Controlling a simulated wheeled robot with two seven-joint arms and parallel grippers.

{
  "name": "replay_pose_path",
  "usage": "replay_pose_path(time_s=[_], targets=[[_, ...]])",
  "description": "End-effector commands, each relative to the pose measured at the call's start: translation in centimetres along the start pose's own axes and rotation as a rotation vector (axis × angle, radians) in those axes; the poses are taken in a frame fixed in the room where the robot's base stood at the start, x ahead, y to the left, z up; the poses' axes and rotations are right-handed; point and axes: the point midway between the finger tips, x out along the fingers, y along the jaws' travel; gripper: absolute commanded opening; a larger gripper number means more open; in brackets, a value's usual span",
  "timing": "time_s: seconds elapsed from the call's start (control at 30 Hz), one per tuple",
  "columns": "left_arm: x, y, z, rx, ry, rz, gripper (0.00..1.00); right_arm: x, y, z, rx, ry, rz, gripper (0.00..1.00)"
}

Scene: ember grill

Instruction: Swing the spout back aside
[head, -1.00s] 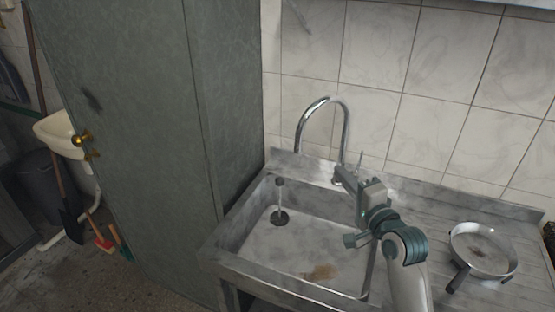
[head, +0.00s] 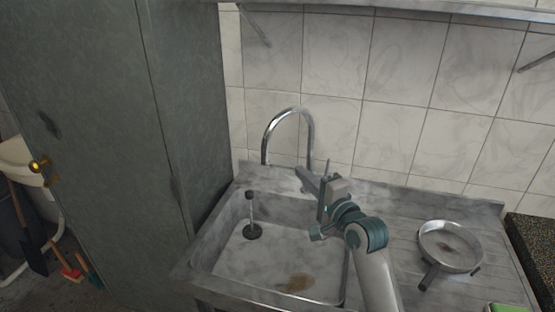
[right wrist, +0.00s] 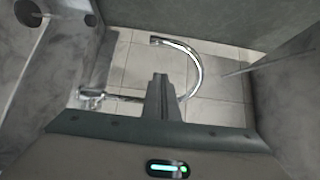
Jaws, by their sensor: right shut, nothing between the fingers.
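The chrome spout (head: 286,110) arches over the back of the sink (head: 190,266). Its open end hangs at the left, near the tiled wall. My right gripper (head: 302,174) is shut and empty, close to the lower right leg of the spout in the head view; whether it touches cannot be told there. In the right wrist view the shut fingers (right wrist: 161,78) point up beside the curved spout (right wrist: 197,66), with part of the straight tap pipe hidden behind them. The tap's base (right wrist: 92,94) shows at left. My left gripper is not in view.
A pan (head: 450,247) stands on the ridged drainboard at right. A tall grey-green cabinet (head: 110,150) closes off the left side of the sink. A dark drain (head: 252,231) lies in the basin, with a thin upright piece above it. A shelf edge (head: 400,10) runs along the top.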

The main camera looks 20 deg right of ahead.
Motion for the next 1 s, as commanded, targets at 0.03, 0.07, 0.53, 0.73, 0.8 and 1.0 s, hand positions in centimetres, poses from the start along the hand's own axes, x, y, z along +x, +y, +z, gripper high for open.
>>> replay_pose_path(time_s=[0.03, 0.07, 0.53, 0.73, 0.8, 1.0], targets=[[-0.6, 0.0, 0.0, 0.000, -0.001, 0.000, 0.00, 0.9, -0.3, 0.0, 0.000, -0.001, 0.000, 0.00], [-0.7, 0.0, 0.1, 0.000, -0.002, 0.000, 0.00, 1.4, -0.3, 0.0, 0.000, -0.001, 0.000, 0.00], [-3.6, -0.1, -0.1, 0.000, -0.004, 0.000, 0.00, 8.1, -0.3, 1.7, 0.001, -0.002, 0.001, 0.00], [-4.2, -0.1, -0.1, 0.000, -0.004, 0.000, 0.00, 9.2, -0.1, 2.6, 0.000, 0.000, 0.000, 0.00], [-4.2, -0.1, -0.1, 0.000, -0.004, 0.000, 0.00, 9.3, -0.1, 2.8, 0.000, 0.000, -0.001, 0.00], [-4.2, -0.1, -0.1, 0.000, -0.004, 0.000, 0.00, 9.3, 0.0, 2.9, 0.000, 0.000, -0.001, 0.00]])
